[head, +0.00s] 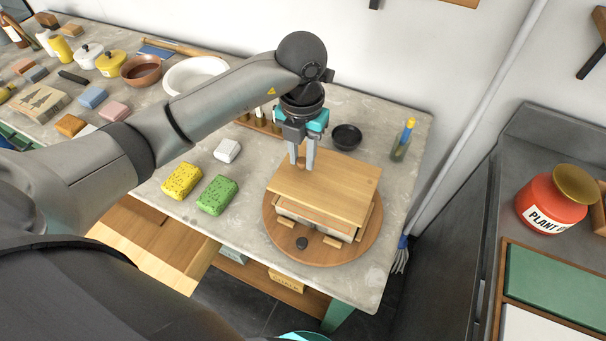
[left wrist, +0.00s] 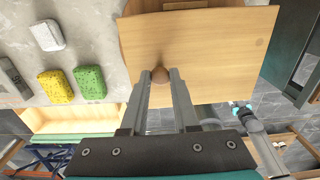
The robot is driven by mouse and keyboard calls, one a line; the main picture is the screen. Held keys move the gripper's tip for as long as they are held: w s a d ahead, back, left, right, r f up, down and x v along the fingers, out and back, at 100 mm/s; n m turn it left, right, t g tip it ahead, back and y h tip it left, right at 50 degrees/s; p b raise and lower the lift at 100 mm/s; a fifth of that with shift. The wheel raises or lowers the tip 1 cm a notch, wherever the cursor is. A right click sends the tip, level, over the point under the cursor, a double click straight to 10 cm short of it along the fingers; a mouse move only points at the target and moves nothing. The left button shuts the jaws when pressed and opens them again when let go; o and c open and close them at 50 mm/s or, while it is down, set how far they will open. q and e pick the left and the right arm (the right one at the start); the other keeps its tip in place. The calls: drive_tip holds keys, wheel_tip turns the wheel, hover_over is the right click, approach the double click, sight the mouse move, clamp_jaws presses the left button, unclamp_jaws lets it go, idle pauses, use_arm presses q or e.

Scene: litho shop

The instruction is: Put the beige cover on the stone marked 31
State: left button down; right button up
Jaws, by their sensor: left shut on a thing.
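The beige cover (head: 335,190) is a flat wooden board with a small round knob. My left gripper (head: 303,164) is shut on the knob. In the left wrist view the cover (left wrist: 200,50) fills the upper middle, with the knob between the fingertips (left wrist: 160,75). The cover is over a pale stone (head: 318,223) on a round wooden turntable (head: 277,236). It hides most of the stone, and no number is readable. I cannot tell whether the cover touches the stone. A grey arm with a teal part, likely my right, shows in the left wrist view; its fingers are unclear.
Wooden blocks and a dark round knob (head: 302,243) sit around the stone. A yellow sponge (head: 182,181), a green sponge (head: 217,195) and a white block (head: 227,150) lie left of the turntable. A black bowl (head: 347,137) and a jar with a brush (head: 402,142) stand behind it.

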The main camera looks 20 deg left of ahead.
sight(303, 168)
use_arm(q)
wheel_tip(303, 168, down, 7)
drive_tip(key=shift+r, duration=0.15)
drive_tip(key=c, duration=0.7)
unclamp_jaws()
wheel_tip(303, 168, up, 12)
drive_tip(key=shift+r, duration=0.1)
